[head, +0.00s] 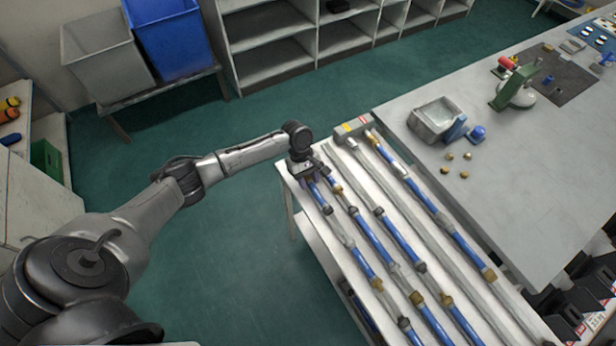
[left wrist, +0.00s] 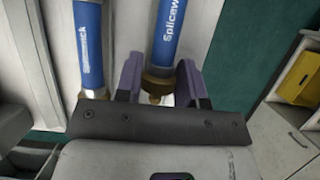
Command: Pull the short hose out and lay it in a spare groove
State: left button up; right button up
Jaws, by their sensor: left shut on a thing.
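My left gripper (head: 306,177) is at the far left end of the hose rack (head: 497,316), over the end of the leftmost row of blue hoses. In the left wrist view its two purple fingers (left wrist: 160,88) stand either side of a blue hose (left wrist: 168,35) with a brass end fitting, and the gripper is shut on it. Another blue hose (left wrist: 88,45) runs parallel, outside the fingers. In the head view the held hose (head: 321,197) lies along its row; its far end is unclear. A bare pale groove (head: 425,235) runs between the hose rows. My right gripper is out of view.
A grey workbench (head: 540,200) adjoins the rack on the right, with a metal tray (head: 437,118), brass fittings (head: 449,156) and a green tool (head: 515,88). Grey (head: 105,50) and blue (head: 168,38) bins stand back left. Green floor is open left of the rack.

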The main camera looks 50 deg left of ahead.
pick_arm(q)
jog(key=shift+f, duration=0.15)
jog(key=o, duration=1.2)
jog(key=p+v, duration=0.2)
jog(key=v, duration=1.2)
jog(key=shift+a+f, duration=0.1)
